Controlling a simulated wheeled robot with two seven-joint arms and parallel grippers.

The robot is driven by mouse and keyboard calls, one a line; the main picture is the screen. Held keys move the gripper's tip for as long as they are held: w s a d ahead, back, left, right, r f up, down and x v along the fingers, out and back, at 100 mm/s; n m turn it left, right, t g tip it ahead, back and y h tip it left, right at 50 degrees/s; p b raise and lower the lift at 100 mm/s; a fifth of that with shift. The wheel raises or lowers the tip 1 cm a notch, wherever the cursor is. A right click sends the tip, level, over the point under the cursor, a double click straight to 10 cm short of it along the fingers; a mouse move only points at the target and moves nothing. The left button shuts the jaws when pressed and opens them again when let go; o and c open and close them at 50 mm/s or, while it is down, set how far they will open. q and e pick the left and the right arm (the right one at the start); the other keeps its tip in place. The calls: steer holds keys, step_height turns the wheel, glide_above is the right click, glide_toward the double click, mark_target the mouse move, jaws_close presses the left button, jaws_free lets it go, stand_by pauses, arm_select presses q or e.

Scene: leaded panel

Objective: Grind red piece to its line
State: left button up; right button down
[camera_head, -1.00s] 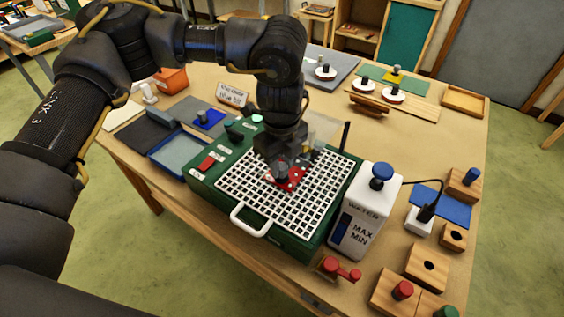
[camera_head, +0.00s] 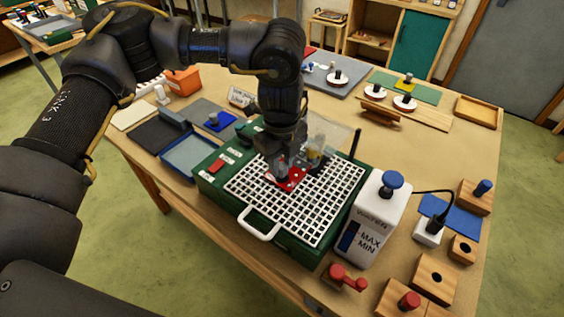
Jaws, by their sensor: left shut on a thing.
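The red piece (camera_head: 294,182) is a flat red plate with pale spots, low over the white grid top of the green grinder (camera_head: 315,222). My left gripper (camera_head: 283,170) comes down from above and is shut on the red piece, near the back middle of the grid. The grinder's head (camera_head: 316,157), with a clear part around it, stands just behind and right of the piece. Whether the piece touches the head is hidden by the gripper. The line on the piece is too small to make out. My right gripper is out of view.
A white water bottle (camera_head: 376,222) with a blue cap stands against the grinder's right side. Wooden blocks (camera_head: 433,277) with coloured knobs lie at the right. A blue tray (camera_head: 190,157) sits to the left. A thin black upright (camera_head: 355,144) rises behind the grid.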

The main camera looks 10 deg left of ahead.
arm_select(q)
steer(key=shift+d, duration=0.15)
steer(key=shift+s+d, duration=0.3)
steer(key=shift+d, duration=0.3)
steer(key=shift+s+d, duration=0.25)
steer(key=shift+d, duration=0.35)
steer(key=shift+d, duration=0.1)
steer(key=shift+s+d, duration=0.2)
steer(key=shift+d, duration=0.45)
steer(key=shift+s+d, duration=0.2)
steer(key=shift+d, duration=0.4)
steer(key=shift+w+a, duration=0.1)
steer(key=shift+a, duration=0.15)
steer(key=shift+w+a, duration=0.1)
steer(key=shift+a, duration=0.25)
steer(key=shift+s+a+p, duration=0.2)
steer(key=shift+s+a, duration=0.05)
steer(key=shift+s, duration=0.35)
steer(key=shift+s+a+p, duration=0.15)
steer(key=shift+s+a, duration=0.1)
steer(key=shift+s, duration=0.4)
steer(key=shift+s+a+p, duration=0.2)
steer(key=shift+s+a, duration=0.05)
steer(key=shift+s, duration=0.35)
steer(key=o, duration=1)
